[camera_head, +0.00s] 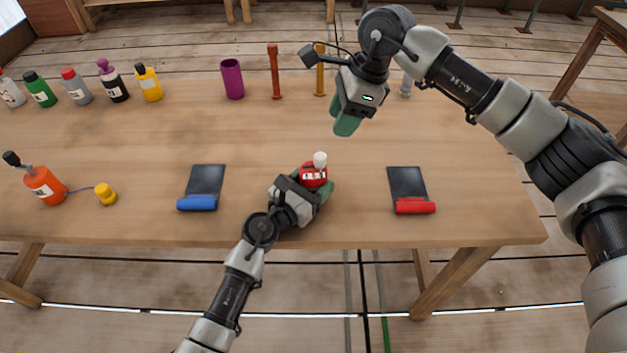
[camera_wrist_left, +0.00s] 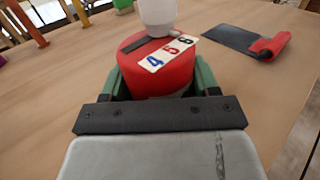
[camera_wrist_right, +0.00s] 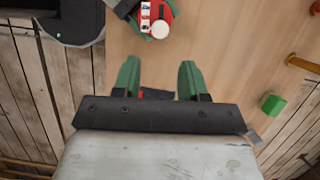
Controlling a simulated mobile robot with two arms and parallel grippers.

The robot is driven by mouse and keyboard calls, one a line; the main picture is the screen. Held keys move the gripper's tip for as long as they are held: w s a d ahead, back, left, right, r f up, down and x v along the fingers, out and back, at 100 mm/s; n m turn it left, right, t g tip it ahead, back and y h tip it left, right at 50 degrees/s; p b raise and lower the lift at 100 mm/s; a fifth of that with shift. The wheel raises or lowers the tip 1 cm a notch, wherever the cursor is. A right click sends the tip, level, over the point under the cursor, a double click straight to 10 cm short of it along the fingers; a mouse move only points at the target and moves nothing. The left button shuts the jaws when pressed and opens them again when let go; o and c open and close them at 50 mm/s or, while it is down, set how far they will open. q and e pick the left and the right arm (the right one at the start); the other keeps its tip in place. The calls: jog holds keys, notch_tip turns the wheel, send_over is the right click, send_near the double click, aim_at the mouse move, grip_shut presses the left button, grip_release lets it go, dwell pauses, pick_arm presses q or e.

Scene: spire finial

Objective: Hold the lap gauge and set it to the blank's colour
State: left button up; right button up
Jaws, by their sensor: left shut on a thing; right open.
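The lap gauge (camera_head: 313,177) is a red round body with a white knob on top. My left gripper (camera_head: 304,185) is shut around it, near the table's front middle. In the left wrist view the gauge (camera_wrist_left: 160,73) shows a white strip with 4, 5 and 6 and a dark bar beside it. My right gripper (camera_head: 347,123) is open and empty above the table, behind and right of the gauge. In the right wrist view the gauge (camera_wrist_right: 160,12) is beyond its open fingers (camera_wrist_right: 160,82). I cannot tell which piece is the blank, nor the gauge's setting.
A purple cylinder (camera_head: 232,79), a red-brown spindle (camera_head: 274,72) and a yellow spindle (camera_head: 320,72) stand at the back. A green block (camera_wrist_right: 271,104) shows in the right wrist view. Dark pads with a blue roll (camera_head: 197,203) and a red roll (camera_head: 415,206) flank the gauge. Bottles (camera_head: 77,86) stand back left.

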jog(key=shift+f, duration=0.2)
jog(key=c, duration=0.4)
jog(key=f, duration=0.1)
jog(key=s+f+y, duration=0.1)
jog(key=s+f+m+y, duration=0.1)
jog(key=shift+a+f, duration=0.2)
jog(key=shift+a, duration=0.2)
grip_shut()
jog(key=m+t+y, duration=0.5)
jog(key=m+t, duration=0.3)
jog(key=t, duration=0.2)
send_near(325, 161)
jog(key=x, duration=0.7)
jog(key=shift+w+f, duration=0.15)
jog(key=shift+w, duration=0.05)
